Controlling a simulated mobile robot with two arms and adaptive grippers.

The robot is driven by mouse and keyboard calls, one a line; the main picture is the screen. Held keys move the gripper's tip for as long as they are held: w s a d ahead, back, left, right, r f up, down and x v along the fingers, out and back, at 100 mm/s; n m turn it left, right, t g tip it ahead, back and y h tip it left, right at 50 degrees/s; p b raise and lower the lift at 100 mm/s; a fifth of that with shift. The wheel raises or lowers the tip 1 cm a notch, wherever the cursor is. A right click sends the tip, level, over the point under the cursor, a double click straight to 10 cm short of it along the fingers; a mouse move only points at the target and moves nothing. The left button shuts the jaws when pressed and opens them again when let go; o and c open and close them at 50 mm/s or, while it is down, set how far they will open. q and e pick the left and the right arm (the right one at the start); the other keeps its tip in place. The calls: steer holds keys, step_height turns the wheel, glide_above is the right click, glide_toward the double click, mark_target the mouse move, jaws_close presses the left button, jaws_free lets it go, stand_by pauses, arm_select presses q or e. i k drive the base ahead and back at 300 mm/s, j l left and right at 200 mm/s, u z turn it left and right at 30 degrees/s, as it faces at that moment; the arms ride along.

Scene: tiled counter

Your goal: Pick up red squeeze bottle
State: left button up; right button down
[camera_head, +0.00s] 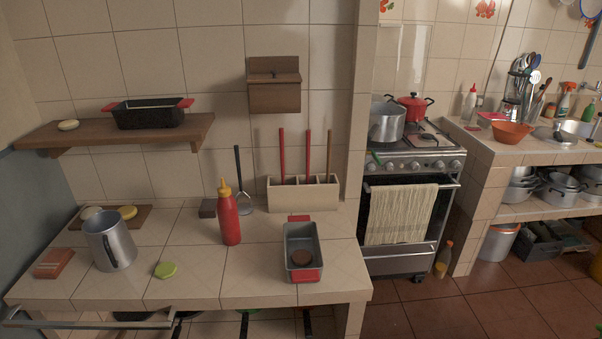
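The red squeeze bottle (230,220) with a yellow nozzle cap stands on the tiled counter (205,290), a little right of the counter's middle. It leans slightly to the left in the picture. Nothing touches it. Neither of my grippers shows in the head view.
A metal jug (110,243), a green round item (166,269) and a reddish block (54,263) are on the left. A grey pan with red handles (302,252) is right of the bottle. A utensil holder (302,195) and spatula (243,190) stand behind. The counter in front of the bottle is clear.

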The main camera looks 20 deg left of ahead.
mark_target(227, 208)
steer(key=u, duration=1.25)
